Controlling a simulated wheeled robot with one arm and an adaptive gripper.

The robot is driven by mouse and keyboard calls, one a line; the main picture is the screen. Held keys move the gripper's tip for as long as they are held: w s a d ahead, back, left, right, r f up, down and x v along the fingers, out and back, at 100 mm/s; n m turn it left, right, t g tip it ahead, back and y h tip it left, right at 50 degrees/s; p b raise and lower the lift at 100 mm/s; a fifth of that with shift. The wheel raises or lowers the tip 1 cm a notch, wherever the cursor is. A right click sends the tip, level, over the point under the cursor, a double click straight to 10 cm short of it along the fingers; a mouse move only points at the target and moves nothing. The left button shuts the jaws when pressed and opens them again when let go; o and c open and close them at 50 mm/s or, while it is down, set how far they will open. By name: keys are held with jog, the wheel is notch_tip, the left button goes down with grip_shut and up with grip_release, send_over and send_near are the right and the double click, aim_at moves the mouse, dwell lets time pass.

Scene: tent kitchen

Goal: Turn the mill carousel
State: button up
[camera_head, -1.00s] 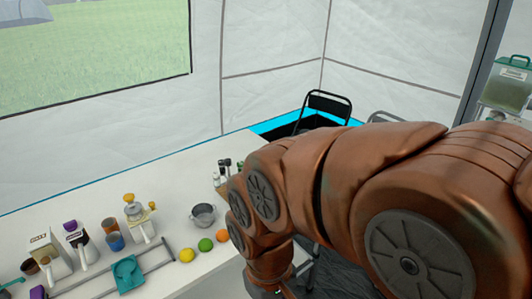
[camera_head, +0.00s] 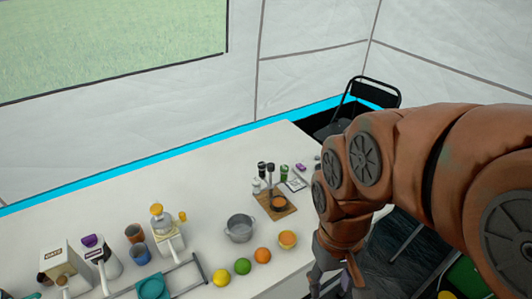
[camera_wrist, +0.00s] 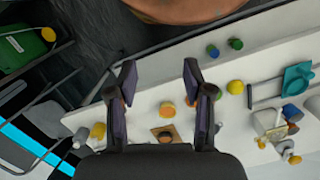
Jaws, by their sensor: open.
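The likely mill carousel is a square wooden board (camera_head: 288,210) with a round brown piece on it and dark-topped mills (camera_head: 266,172) at its back, standing upright on the right part of the white table. In the wrist view, the board (camera_wrist: 174,139) shows beyond my fingers, partly hidden by the gripper body. My gripper (camera_wrist: 160,78) is open and empty, its two dark fingers spread apart. In the head view, my gripper (camera_head: 335,282) hangs beside the table's front edge, to the right of and nearer than the board, touching nothing visible there.
A metal pot (camera_head: 240,229) stands left of the board. A black chair (camera_head: 372,95) stands behind. The table's back left is clear.

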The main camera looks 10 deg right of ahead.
jog(key=w+d+r+m+t+h+b, duration=0.2)
jog(key=w+m+t+b, duration=0.15)
jog(key=w, duration=1.85)
jog(key=m+t+b, duration=0.2)
jog(key=b, duration=0.1)
send_near(271, 165)
jog(key=f, duration=0.1)
jog(key=shift+n, duration=0.25)
jog(key=shift+p+x, duration=0.9)
jog(key=shift+x, duration=3.2)
jog(key=shift+w, duration=0.2)
grip_shut()
